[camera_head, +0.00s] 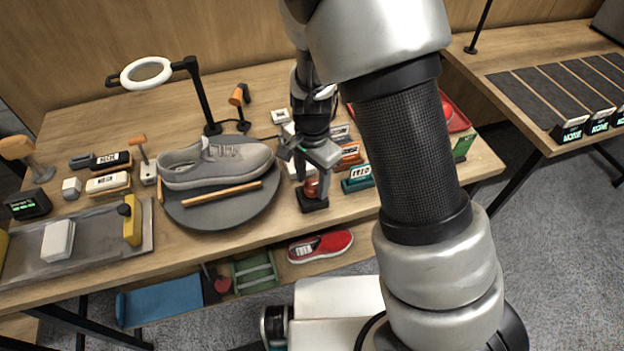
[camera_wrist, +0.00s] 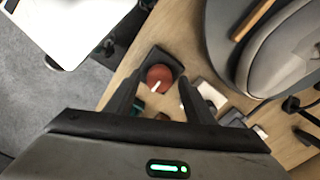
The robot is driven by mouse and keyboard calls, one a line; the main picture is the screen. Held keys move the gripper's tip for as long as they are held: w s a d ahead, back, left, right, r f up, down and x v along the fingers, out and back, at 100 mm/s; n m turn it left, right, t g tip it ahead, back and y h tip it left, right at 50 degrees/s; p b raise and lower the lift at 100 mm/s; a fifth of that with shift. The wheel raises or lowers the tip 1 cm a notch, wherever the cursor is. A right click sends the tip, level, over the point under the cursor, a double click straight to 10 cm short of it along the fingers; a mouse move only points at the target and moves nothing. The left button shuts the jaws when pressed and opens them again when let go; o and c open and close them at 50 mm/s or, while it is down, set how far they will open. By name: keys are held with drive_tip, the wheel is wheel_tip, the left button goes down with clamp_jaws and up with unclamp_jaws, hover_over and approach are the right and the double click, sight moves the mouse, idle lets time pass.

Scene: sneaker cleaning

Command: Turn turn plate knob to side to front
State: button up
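The turn plate knob (camera_head: 311,188) is a reddish-brown round dial on a black base at the table's front edge. It also shows in the wrist view (camera_wrist: 160,76), with a white pointer mark on its top. The turn plate (camera_head: 228,217) is a grey disc left of the knob, bearing a grey sneaker (camera_head: 205,163) and a wooden stick. My gripper (camera_head: 312,177) points down over the knob. In the wrist view its fingers (camera_wrist: 160,95) are apart with the knob seen between them. Whether a finger touches the knob cannot be told.
Small labelled boxes (camera_head: 357,174) stand just right of the knob. A ring lamp (camera_head: 146,73) stands behind the sneaker. A metal tray (camera_head: 95,245) lies at the left. A red shoe (camera_head: 322,246) sits on a shelf below the table's front edge.

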drive_tip(key=shift+r, duration=0.1)
wheel_tip(320, 180, up, 17)
drive_tip(key=p, duration=0.2)
idle(0.5)
drive_tip(key=shift+r, duration=0.15)
wheel_tip(320, 180, up, 6)
drive_tip(key=f+n+t+y, duration=0.1)
drive_tip(key=n, duration=0.1)
hover_over(312, 185)
drive_tip(key=s+d, duration=0.2)
drive_tip(key=d, duration=0.1)
drive_tip(key=s+d+r+n+t+h+p, duration=0.1)
drive_tip(key=s+d+r+n+t, duration=0.3)
drive_tip(key=s, duration=0.9)
drive_tip(key=shift+d+r+n+t+p, duration=0.35)
drive_tip(key=shift+d+r+n, duration=1.35)
drive_tip(key=shift+d+r, duration=1.2)
drive_tip(key=shift+a+r, duration=0.3)
